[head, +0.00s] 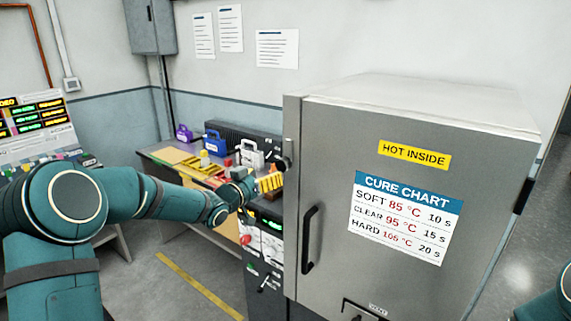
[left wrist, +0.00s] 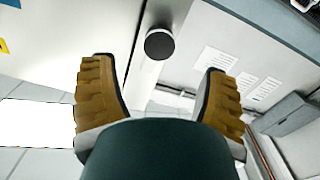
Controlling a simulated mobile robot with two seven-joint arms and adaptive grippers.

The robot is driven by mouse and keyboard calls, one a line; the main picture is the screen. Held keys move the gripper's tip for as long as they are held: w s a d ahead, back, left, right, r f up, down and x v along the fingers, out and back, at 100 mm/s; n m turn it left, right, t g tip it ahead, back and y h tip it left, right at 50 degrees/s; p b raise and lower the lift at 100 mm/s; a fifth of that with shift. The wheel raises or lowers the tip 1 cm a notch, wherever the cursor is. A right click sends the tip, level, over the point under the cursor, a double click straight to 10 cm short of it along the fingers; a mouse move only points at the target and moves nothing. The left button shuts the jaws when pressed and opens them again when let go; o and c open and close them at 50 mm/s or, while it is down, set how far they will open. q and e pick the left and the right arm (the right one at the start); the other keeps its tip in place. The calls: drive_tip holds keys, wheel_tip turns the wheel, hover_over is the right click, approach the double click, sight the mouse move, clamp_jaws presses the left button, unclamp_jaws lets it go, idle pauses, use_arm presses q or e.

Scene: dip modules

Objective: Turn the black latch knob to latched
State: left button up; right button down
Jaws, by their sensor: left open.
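The black latch knob (head: 284,162) shows at the left edge of the grey oven (head: 400,130), partly hidden by the door frame in the head view. In the left wrist view the round black knob (left wrist: 159,44) lies ahead, between the lines of the two fingers and beyond their tips. My left gripper (head: 270,183) has yellow-brown finger pads and is just beside and below the knob in the head view. In the left wrist view the left gripper (left wrist: 158,85) is open and empty, apart from the knob. My right gripper is out of view.
The oven door has a black handle (head: 309,239) and a cure chart (head: 405,217). Behind my left arm, a bench holds a blue case (head: 214,143), a purple case (head: 183,133) and a white case (head: 250,154). A control panel (head: 262,243) stands beside the oven.

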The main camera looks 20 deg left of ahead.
sight(280, 166)
use_arm(q)
drive_tip(key=p+x, duration=0.1)
drive_tip(key=x, duration=0.8)
drive_tip(key=shift+w+d, duration=0.15)
drive_tip(key=shift+w, duration=0.15)
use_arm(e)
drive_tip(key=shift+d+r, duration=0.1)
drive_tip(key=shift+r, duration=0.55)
use_arm(q)
clamp_jaws()
drive_tip(key=m+b, duration=0.4)
drive_tip(key=shift+f, duration=0.2)
drive_tip(key=shift+m+b, duration=0.9)
drive_tip(key=shift+m, duration=0.1)
drive_tip(key=m+b, duration=0.2)
drive_tip(key=m, duration=0.1)
drive_tip(key=shift+m, duration=0.4)
drive_tip(key=m+b, duration=0.3)
drive_tip(key=m, duration=0.1)
drive_tip(key=shift+r, duration=0.1)
drive_tip(key=shift+r+m+b, duration=0.1)
drive_tip(key=shift+m+b, duration=0.8)
drive_tip(key=shift+m, duration=1.1)
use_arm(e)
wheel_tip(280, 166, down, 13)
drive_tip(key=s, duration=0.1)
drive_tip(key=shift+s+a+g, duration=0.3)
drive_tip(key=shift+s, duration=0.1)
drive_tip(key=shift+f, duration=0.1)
